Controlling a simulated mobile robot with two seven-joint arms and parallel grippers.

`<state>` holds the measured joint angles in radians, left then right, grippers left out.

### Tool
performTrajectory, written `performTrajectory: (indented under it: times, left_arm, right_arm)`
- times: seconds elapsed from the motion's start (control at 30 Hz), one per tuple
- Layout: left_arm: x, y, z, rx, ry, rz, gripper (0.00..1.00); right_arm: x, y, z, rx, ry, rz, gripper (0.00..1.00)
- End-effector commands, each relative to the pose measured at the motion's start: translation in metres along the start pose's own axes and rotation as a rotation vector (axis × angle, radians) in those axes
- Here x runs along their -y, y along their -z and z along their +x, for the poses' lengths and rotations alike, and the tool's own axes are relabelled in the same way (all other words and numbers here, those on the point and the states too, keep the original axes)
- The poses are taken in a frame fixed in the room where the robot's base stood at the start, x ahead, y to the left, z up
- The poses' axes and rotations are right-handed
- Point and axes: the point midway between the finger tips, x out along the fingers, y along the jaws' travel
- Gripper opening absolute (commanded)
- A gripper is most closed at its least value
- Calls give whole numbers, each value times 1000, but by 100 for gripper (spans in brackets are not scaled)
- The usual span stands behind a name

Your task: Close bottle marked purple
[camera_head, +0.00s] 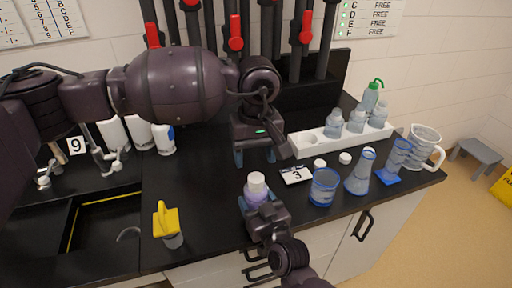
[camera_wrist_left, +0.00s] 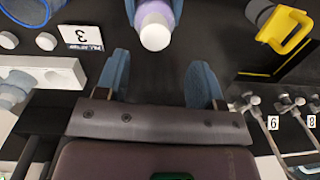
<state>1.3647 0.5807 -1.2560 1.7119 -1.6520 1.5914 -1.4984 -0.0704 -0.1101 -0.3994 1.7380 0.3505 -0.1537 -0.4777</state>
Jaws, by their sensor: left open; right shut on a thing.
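The purple bottle (camera_head: 257,192) stands on the black counter near its front edge, with a white cap on its mouth (camera_head: 256,180). My right gripper (camera_head: 252,206) is shut around its body from the front. In the left wrist view the bottle (camera_wrist_left: 171,8) shows at the top centre with its white cap (camera_wrist_left: 155,29) towards me. My left gripper (camera_head: 256,158) is open and empty, pointing down behind the bottle. In the left wrist view its two blue fingers (camera_wrist_left: 160,80) are apart, with the bottle beyond their tips. I cannot tell whether the cap is tight.
A white rack (camera_head: 308,143) with several bottles stands behind. A yellow-topped object (camera_head: 167,220) and the sink (camera_head: 105,217) are left.

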Motion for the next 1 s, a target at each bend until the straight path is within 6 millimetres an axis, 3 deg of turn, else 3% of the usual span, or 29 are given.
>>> performTrajectory:
  times: [1.0]
  left_arm:
    - [-1, 0, -12, 8, -47, -1438, 62]
  right_arm:
    - [0, 0, 0, 0, 0, 0, 0]
